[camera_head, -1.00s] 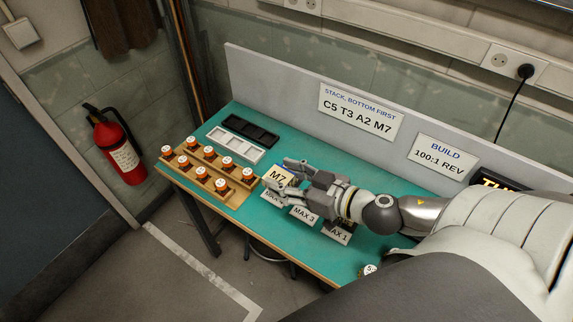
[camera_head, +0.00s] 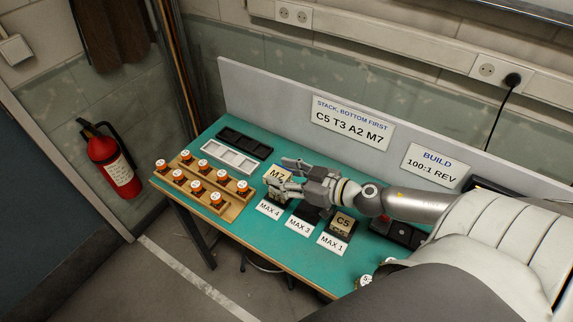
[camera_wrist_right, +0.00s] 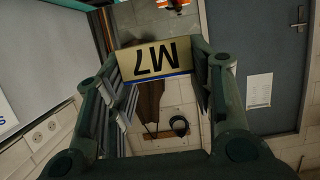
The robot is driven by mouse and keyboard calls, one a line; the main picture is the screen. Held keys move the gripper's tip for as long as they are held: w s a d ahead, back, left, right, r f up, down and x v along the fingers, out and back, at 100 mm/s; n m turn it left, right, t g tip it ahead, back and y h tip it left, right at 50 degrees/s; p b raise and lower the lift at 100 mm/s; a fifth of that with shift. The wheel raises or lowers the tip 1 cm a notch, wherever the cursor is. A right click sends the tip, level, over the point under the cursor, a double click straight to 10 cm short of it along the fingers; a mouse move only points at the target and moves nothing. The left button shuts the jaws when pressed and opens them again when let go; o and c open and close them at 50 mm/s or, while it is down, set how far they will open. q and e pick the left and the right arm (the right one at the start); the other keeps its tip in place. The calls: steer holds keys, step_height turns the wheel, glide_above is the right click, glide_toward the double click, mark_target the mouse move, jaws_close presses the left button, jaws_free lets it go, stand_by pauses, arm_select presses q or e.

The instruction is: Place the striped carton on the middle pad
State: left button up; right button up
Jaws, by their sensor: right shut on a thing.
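My right gripper (camera_head: 281,177) reaches in from the right and is shut on a tan carton marked M7 (camera_head: 279,174). In the right wrist view the M7 carton (camera_wrist_right: 156,60) sits between the fingers, its lettering upside down, with a thin blue stripe along one edge. The carton is over the area behind the MAX 4 label; its height above the bench is hard to tell. The middle pad (camera_head: 307,211), dark, lies behind the MAX 3 label and is partly hidden by my gripper. My left gripper is not in view.
A carton marked C5 (camera_head: 342,222) stands behind the MAX 1 label (camera_head: 333,244). Wooden racks (camera_head: 205,189) with several orange-and-white parts stand at the left, with black (camera_head: 245,142) and white (camera_head: 229,157) trays behind. A grey panel (camera_head: 270,98) bounds the back.

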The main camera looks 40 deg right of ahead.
mark_target(287, 174)
steer(key=w+d+f, duration=0.1)
steer(key=f, duration=0.1)
steer(key=w+d+f+b, duration=0.1)
steer(key=w+f, duration=0.1)
steer(key=w+d+f+b, duration=0.1)
steer(key=shift+w+d+f, duration=0.15)
steer(key=shift+d+f, duration=0.15)
steer(key=shift+f, duration=0.1)
steer(key=shift+w+d+f+b, duration=0.1)
steer(key=shift+w+f+b, duration=0.05)
steer(key=shift+f+b, duration=0.3)
steer(key=shift+w+d+f+b, duration=0.1)
steer(key=shift+f+b, duration=0.2)
steer(key=shift+f, duration=0.9)
steer(key=shift+f, duration=0.1)
steer(key=shift+f, duration=0.15)
steer(key=o, duration=1)
steer(key=shift+o, duration=0.2)
